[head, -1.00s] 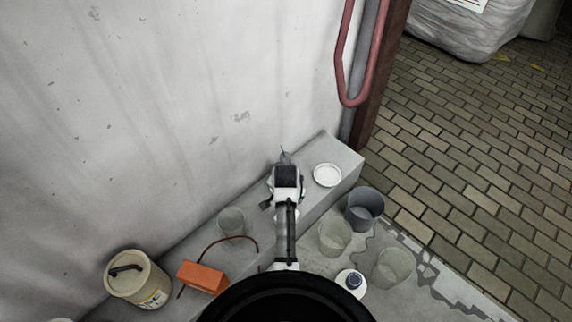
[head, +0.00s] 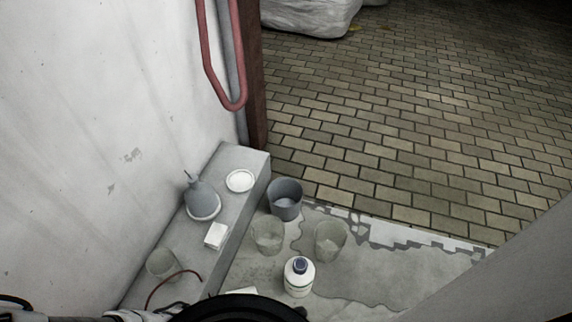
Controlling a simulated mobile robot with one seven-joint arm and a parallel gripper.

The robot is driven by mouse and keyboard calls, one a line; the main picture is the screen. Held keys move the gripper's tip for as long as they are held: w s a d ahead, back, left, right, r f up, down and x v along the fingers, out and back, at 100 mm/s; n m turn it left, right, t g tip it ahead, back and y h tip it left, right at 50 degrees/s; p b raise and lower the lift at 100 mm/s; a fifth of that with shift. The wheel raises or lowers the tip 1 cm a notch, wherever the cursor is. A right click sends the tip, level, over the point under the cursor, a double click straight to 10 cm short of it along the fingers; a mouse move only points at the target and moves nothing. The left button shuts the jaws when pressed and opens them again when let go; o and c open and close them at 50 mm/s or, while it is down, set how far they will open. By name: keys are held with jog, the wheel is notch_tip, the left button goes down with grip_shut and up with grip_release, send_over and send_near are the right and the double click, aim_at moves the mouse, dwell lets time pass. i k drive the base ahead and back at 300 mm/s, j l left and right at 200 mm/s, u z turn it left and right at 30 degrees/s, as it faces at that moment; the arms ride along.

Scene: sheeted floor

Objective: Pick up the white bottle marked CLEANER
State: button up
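A white bottle with a dark blue cap (head: 299,279) stands upright on the grey floor sheet at the lower middle of the head view. Its lettering is too small to read. The black rim of my own body is close in front and to the left of it. White and black parts of my arm show at the bottom left edge. My gripper's fingertips are not in view, so I cannot tell how it stands to the bottle.
A grey ledge (head: 232,218) along the wall holds a grey funnel-shaped vessel (head: 202,202), a white dish (head: 240,181), a small white box (head: 216,236) and a clear cup (head: 161,264). A dark grey bucket (head: 285,205) and two clear cups (head: 267,238) (head: 330,240) stand behind the bottle. Wet floor right is open.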

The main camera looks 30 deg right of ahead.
aim_at(299, 271)
jog(key=k+j+z, duration=0.65)
jog(key=k, duration=0.2)
jog(key=k+j+z, duration=0.1)
jog(key=k+z, duration=0.2)
jog(key=k, duration=0.15)
jog(key=i+l+u, duration=0.4)
jog(key=i+l, duration=0.15)
jog(key=i, duration=0.15)
jog(key=i+l+u, duration=0.3)
jog(key=l, duration=0.3)
jog(key=i+l+u, duration=0.15)
jog(key=l, duration=0.2)
jog(key=l+u, duration=0.45)
jog(key=l, duration=0.6)
